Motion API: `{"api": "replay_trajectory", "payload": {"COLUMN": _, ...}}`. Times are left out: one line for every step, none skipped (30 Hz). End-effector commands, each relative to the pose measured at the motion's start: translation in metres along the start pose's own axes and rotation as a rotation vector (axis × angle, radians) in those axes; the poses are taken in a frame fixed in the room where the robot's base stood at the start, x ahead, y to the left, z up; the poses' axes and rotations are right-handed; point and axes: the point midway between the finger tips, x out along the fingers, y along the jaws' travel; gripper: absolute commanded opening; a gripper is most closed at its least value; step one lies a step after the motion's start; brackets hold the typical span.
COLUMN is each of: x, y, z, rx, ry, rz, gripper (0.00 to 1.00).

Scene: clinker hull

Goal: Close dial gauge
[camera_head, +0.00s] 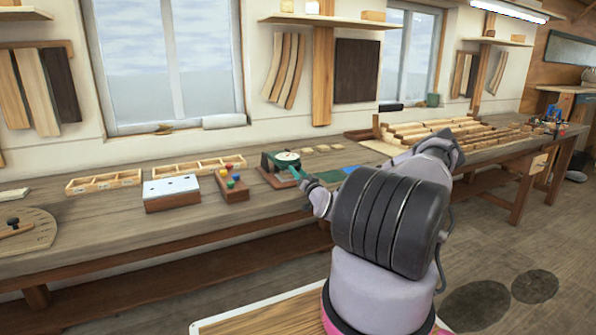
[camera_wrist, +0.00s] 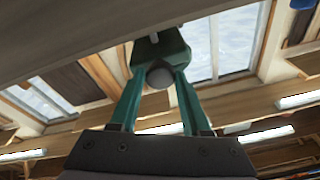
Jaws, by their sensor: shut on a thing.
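The dial gauge (camera_head: 285,158) has a green body with a round white dial face and sits on a brown wooden base on the workbench. My gripper (camera_head: 298,173) is at its right front side, with green fingers pointing at it. In the wrist view the two fingertips (camera_wrist: 160,80) are on either side of a round grey knob (camera_wrist: 160,74) on the green gauge body (camera_wrist: 160,47). The fingers are shut on this knob. My arm hides part of the bench in front of the gauge, and the gauge's far side is hidden.
The workbench (camera_head: 110,225) runs along the wall. Left of the gauge stand a block with coloured knobs (camera_head: 232,184), a white-topped box (camera_head: 171,193) and divided wooden trays (camera_head: 103,181). Wooden strips (camera_head: 440,130) lie to the right. Small pale tiles (camera_head: 322,148) lie behind.

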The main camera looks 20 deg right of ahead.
Motion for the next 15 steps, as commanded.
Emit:
{"api": "replay_trajectory", "payload": {"x": 0.0004, "y": -0.0009, "z": 0.0028, "rx": 0.003, "ry": -0.004, "rz": -0.001, "gripper": 0.0}}
{"api": "replay_trajectory", "payload": {"x": 0.0004, "y": -0.0008, "z": 0.003, "rx": 0.003, "ry": -0.005, "rz": -0.001, "gripper": 0.0}}
{"api": "replay_trajectory", "payload": {"x": 0.0003, "y": -0.0008, "z": 0.0032, "rx": 0.004, "ry": -0.005, "rz": 0.0, "gripper": 0.0}}
{"api": "replay_trajectory", "payload": {"x": 0.0003, "y": -0.0007, "z": 0.0034, "rx": 0.004, "ry": -0.006, "rz": 0.0, "gripper": 0.0}}
{"api": "replay_trajectory", "payload": {"x": 0.0002, "y": -0.0007, "z": 0.0035, "rx": 0.004, "ry": -0.006, "rz": 0.0, "gripper": 0.0}}
{"api": "replay_trajectory", "payload": {"x": 0.0001, "y": -0.0006, "z": 0.0037, "rx": 0.004, "ry": -0.007, "rz": 0.0, "gripper": 0.0}}
{"api": "replay_trajectory", "payload": {"x": 0.0001, "y": -0.0006, "z": 0.0039, "rx": 0.004, "ry": -0.007, "rz": 0.001, "gripper": 0.0}}
{"api": "replay_trajectory", "payload": {"x": 0.0, "y": -0.0006, "z": 0.0041, "rx": 0.005, "ry": -0.008, "rz": 0.001, "gripper": 0.0}}
{"api": "replay_trajectory", "payload": {"x": 0.0, "y": -0.0005, "z": 0.0043, "rx": 0.005, "ry": -0.009, "rz": 0.001, "gripper": 0.0}}
{"api": "replay_trajectory", "payload": {"x": -0.0001, "y": -0.0004, "z": 0.0044, "rx": 0.005, "ry": -0.009, "rz": 0.001, "gripper": 0.54}}
{"api": "replay_trajectory", "payload": {"x": -0.0001, "y": -0.0004, "z": 0.0044, "rx": 0.005, "ry": -0.009, "rz": 0.001, "gripper": 0.66}}
{"api": "replay_trajectory", "payload": {"x": -0.0002, "y": -0.0003, "z": 0.0042, "rx": 0.005, "ry": -0.009, "rz": 0.002, "gripper": 0.75}}
{"api": "replay_trajectory", "payload": {"x": -0.0002, "y": -0.0002, "z": 0.004, "rx": 0.004, "ry": -0.008, "rz": 0.002, "gripper": 0.75}}
{"api": "replay_trajectory", "payload": {"x": -0.0002, "y": -0.0001, "z": 0.0038, "rx": 0.004, "ry": -0.008, "rz": 0.002, "gripper": 0.75}}
{"api": "replay_trajectory", "payload": {"x": -0.0003, "y": 0.0, "z": 0.0035, "rx": 0.004, "ry": -0.007, "rz": 0.002, "gripper": 0.75}}
